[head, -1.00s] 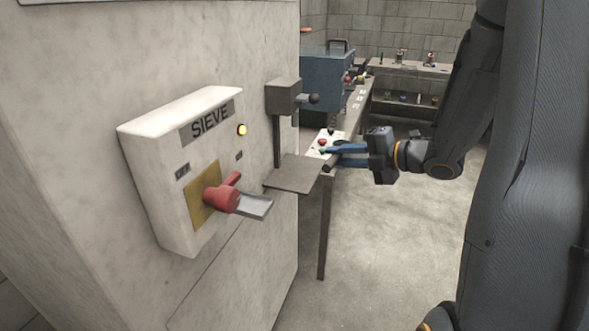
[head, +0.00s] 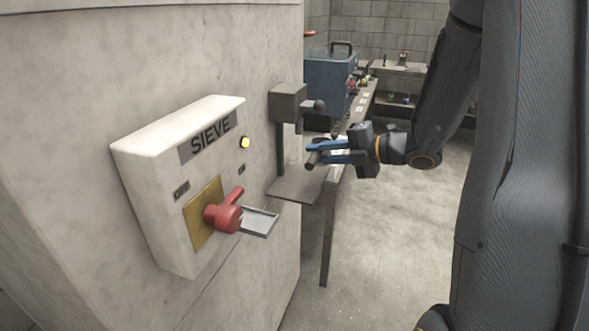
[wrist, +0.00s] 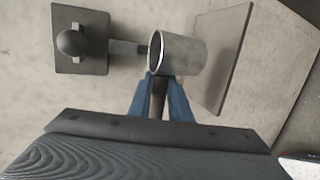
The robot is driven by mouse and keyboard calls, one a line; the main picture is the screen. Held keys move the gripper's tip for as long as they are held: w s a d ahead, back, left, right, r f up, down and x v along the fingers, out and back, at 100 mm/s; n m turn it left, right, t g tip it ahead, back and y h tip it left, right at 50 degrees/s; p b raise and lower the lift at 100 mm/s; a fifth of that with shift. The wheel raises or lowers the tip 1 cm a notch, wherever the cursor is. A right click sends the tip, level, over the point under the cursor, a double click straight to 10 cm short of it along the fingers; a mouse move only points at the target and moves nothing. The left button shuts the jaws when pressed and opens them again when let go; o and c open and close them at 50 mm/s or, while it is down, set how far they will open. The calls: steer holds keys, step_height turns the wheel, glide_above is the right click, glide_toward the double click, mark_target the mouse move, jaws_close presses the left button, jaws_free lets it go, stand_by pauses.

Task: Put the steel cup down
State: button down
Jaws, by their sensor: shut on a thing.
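The steel cup (wrist: 182,54) shows in the wrist view as a grey, open-ended cylinder just beyond my fingertips. My gripper (wrist: 160,92) is shut on its dark handle, between the blue fingers. In the head view my gripper (head: 322,153) reaches in from the right, and the cup (head: 312,160) is a small dark shape at the fingertips. The cup is near the flat grey shelf plate (head: 296,191) and appears above it, apart from it. The plate also shows in the wrist view (wrist: 228,55), right of the cup.
A grey box (head: 287,102) with a ball knob (head: 319,106) is mounted on the wall above the plate. The SIEVE switch box (head: 180,185), with a red lever (head: 226,215) and a lit yellow lamp, is nearer. A workbench (head: 358,107) stands behind.

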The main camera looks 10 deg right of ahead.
steer(key=x, duration=0.2)
steer(key=p+x, duration=0.1)
steer(key=x, duration=0.1)
steer(key=s+p+x, duration=0.1)
steer(key=x, duration=0.2)
steer(key=shift+a+f, duration=0.25)
steer(key=shift+f, duration=0.1)
steer(key=shift+f+p, duration=0.4)
steer(key=shift+f, duration=1.45)
steer(key=shift+w+a+f+p, duration=0.15)
steer(key=shift+a+f+p, duration=0.05)
steer(key=shift+f+p, duration=0.1)
steer(key=c, duration=1.6)
jaws_free()
steer(key=shift+c, duration=0.2)
